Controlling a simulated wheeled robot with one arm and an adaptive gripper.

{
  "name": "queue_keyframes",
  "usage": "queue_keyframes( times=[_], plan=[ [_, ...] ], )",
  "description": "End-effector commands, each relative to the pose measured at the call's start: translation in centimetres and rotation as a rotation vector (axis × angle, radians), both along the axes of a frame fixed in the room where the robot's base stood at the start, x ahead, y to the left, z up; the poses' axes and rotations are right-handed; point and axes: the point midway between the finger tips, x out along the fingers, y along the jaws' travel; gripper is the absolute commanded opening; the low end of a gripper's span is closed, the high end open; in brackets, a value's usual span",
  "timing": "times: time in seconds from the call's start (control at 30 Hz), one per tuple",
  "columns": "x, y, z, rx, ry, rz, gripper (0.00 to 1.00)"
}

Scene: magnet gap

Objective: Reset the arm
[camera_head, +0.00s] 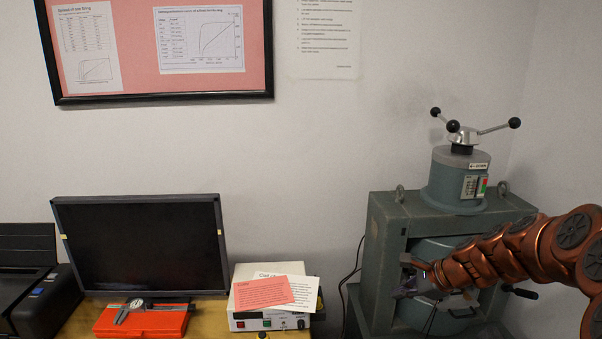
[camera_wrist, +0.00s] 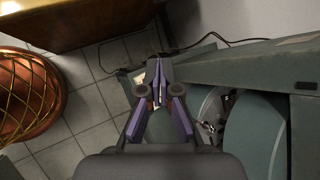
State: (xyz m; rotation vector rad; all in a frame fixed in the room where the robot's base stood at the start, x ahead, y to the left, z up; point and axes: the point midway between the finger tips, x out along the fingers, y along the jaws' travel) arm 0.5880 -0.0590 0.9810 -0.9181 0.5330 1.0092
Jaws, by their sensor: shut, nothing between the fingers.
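My copper-coloured arm reaches in from the right in the head view. My gripper (camera_head: 408,277) is in front of the grey-green magnet machine (camera_head: 385,235). In the wrist view my gripper (camera_wrist: 159,62) shows purple-sided fingers drawn together, with nothing held between them. The machine's frame also fills the right of the wrist view (camera_wrist: 262,70), with its round grey-green drums beside and below the fingers. I cannot tell whether the fingers touch the machine. The arm hides part of the machine's right side.
A three-armed handle (camera_head: 463,134) tops the machine. A desk (camera_head: 208,318) at the left holds a monitor (camera_head: 140,245), a red case (camera_head: 145,322) with a caliper, and a white instrument box (camera_head: 245,318) with cards. A dark cable hangs between desk and machine. Tiled floor (camera_wrist: 75,115) is visible.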

Motion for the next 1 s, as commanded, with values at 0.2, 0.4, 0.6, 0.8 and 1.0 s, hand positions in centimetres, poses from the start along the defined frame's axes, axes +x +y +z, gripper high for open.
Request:
queue_keyframes(
  times=[0.2,0.4,0.6,0.8,1.0],
  plan=[
    [-6.9,6.4,1.9,-0.163,-0.038,0.362,0.00],
    [-14.0,9.6,2.5,-0.307,-0.059,0.672,0.00],
    [-21.2,10.8,2.4,-0.436,-0.058,0.965,0.00],
    [-28.3,10.2,2.2,-0.552,-0.041,1.238,0.00],
    [-34.7,8.3,1.7,-0.638,-0.001,1.480,0.00]
  ],
)
